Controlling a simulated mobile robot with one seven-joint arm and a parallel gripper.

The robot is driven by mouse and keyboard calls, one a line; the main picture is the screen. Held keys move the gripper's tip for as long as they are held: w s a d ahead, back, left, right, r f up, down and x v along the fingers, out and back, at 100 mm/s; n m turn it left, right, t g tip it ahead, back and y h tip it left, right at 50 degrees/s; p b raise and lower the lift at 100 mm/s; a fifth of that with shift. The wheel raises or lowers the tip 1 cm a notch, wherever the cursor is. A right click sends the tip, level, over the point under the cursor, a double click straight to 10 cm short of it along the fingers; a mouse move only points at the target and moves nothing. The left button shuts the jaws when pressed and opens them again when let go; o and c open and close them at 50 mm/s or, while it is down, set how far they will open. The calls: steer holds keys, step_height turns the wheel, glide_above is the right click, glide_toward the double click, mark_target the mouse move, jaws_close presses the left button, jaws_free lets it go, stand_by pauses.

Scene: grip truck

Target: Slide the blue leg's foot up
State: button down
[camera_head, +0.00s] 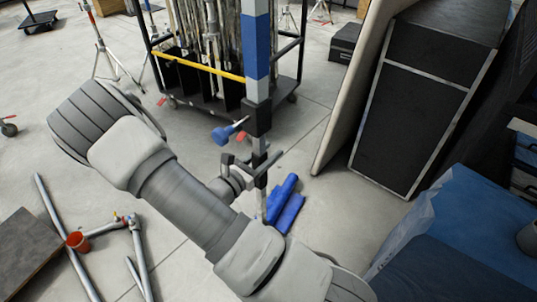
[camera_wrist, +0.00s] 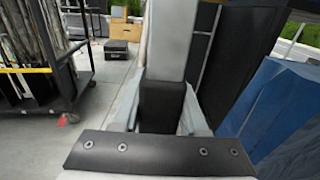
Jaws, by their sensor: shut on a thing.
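The blue leg (camera_head: 257,52) is an upright pale post with a blue band, with a black collar (camera_head: 257,118) and a blue-handled knob (camera_head: 222,135) on it. Below the collar, its thin lower part, the foot, has a black section (camera_head: 261,178) and runs down toward the floor. My gripper (camera_head: 258,163) is shut around this lower part, below the collar. In the wrist view, the black section (camera_wrist: 161,104) stands between my fingers, with the grey post (camera_wrist: 175,40) above it. The foot's bottom end is partly hidden by my arm and blue pieces.
Blue pieces (camera_head: 285,203) lie right beside the leg's base. A black wheeled cart (camera_head: 190,92) with a yellow bar stands behind. A black case (camera_head: 418,110) leans at right, near a blue-covered stack (camera_head: 480,220). Metal tubes (camera_head: 140,252) lie on the floor at left.

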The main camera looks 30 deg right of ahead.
steer(key=shift+r, duration=0.75)
steer(key=shift+w, duration=0.1)
steer(key=shift+c, duration=2.2)
jaws_free()
steer(key=shift+a+f, duration=0.1)
steer(key=p+v, duration=0.1)
steer(key=v, duration=1.6)
steer(key=shift+a+p, duration=0.15)
steer(key=shift+p, duration=0.2)
